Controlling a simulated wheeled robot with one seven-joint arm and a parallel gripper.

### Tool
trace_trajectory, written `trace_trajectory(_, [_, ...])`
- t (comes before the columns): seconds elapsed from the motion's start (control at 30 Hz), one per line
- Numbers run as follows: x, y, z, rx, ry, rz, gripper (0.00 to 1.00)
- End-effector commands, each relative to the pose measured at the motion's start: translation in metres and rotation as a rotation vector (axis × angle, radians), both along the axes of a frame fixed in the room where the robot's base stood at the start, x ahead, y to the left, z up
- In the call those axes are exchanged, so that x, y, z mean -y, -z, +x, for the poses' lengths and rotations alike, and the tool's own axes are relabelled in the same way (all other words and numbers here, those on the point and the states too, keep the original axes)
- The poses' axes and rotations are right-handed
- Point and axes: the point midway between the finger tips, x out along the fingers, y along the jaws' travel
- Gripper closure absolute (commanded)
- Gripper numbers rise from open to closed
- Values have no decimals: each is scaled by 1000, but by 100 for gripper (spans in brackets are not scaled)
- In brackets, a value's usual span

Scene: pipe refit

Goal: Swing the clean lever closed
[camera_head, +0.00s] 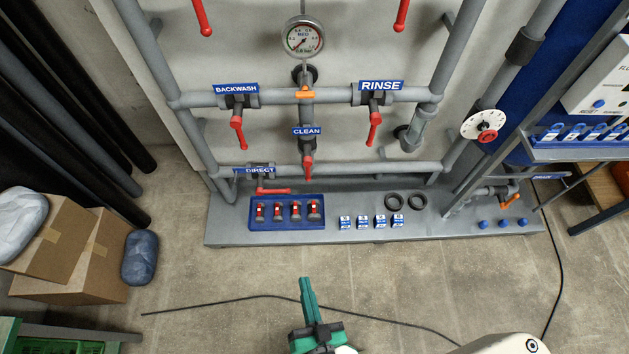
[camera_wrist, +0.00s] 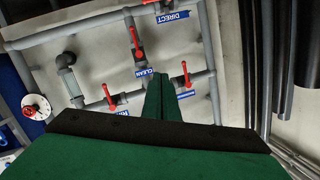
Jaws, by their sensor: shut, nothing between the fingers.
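The clean lever (camera_head: 308,166) is red and sits on the vertical pipe just below the blue CLEAN label (camera_head: 306,131). It points down in the head view, along its pipe. In the wrist view, which is turned over, the clean lever (camera_wrist: 135,40) shows above its label. My gripper (camera_head: 306,282) is green, shut and empty, in front of the pipe rack and low in the head view, apart from the lever. In the wrist view the closed fingers (camera_wrist: 162,82) point toward the rack and overlap part of the area beside the CLEAN label.
Red BACKWASH (camera_head: 238,130) and RINSE (camera_head: 374,130) levers hang on either side. The red DIRECT lever (camera_head: 273,191) lies level at lower left. A blue tray (camera_head: 286,226) with red-handled valves stands on the grey plinth. Floor in front is clear except a black cable (camera_head: 230,301).

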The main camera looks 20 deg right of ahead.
Motion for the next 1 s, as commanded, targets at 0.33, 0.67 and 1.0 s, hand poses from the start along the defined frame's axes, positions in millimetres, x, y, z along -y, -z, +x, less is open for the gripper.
trace_trajectory(0.33, [63,84,106,129,135,461,100])
trace_trajectory(0.67, [129,125,211,258,217,913,100])
trace_trajectory(1.0, [157,133,258,314,238,1133,100])
